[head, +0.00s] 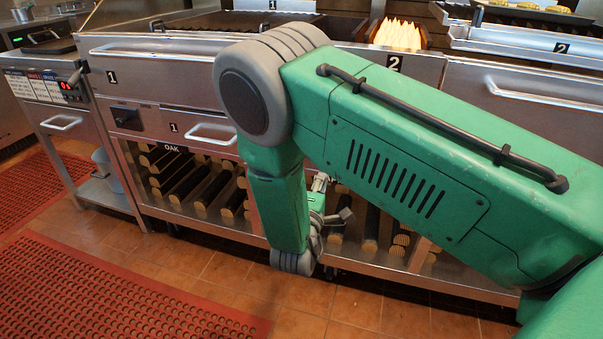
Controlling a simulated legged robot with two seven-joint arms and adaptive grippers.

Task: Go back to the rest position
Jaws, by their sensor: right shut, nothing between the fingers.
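My green right arm comes in from the right and bends down at a grey elbow joint. My right gripper (341,217) hangs low at the end of it, in front of the grill's lower cabinet. It is partly hidden behind my own forearm. It is shut, and I see nothing held in it. My left gripper is not in view.
A steel char grill (165,78) with numbered sections stands across the back. Logs (192,185) lie in its lower cabinet, marked OAK. Flames (398,34) show at station 2. A fryer-like unit (48,88) stands left. Red mats (120,300) cover part of the open tiled floor.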

